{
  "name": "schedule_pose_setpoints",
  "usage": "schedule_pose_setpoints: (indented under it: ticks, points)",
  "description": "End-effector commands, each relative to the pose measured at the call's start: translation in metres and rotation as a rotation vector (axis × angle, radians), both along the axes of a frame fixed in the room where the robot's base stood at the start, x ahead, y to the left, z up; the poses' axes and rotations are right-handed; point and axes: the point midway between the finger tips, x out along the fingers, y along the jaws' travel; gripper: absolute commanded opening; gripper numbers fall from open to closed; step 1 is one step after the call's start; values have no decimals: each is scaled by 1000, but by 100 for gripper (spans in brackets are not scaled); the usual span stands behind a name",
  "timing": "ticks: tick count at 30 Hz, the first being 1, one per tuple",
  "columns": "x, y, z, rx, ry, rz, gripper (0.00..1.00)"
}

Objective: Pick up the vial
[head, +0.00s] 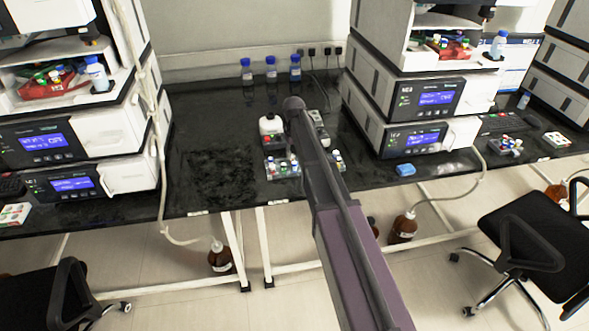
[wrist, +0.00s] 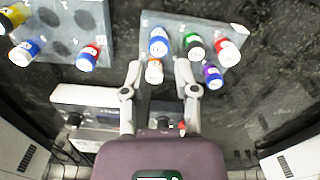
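In the wrist view, several capped vials stand in a pale rack (wrist: 176,22): blue-capped (wrist: 158,42), green-capped (wrist: 194,47), red-capped (wrist: 227,50), purple-capped (wrist: 212,76) and orange-capped (wrist: 154,71). The task does not say which vial is meant. My gripper (wrist: 158,70) is open, its two fingers spread on either side of the orange-capped vial in the picture. Neither finger visibly touches it; the height between them is unclear. In the head view my arm hides the gripper and part of the rack area; vials (head: 337,158) show just right of the arm.
A second rack (wrist: 62,30) with yellow, blue and red-capped vials stands left in the wrist view. White-topped equipment (head: 271,127) stands behind the racks. Blue-capped bottles (head: 271,68) line the back. Instrument stacks (head: 420,98) flank the dark bench, which is clear at left (head: 215,150).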

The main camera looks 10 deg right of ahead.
Motion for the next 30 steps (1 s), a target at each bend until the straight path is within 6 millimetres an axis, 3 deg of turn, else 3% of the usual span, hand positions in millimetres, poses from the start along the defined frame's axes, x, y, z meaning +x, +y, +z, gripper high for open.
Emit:
schedule_pose_setpoints:
  ticks: [16,30]
  points:
    - [-1,-2,-42,0,0,0,39]
    - [-1,-2,-47,0,0,0,39]
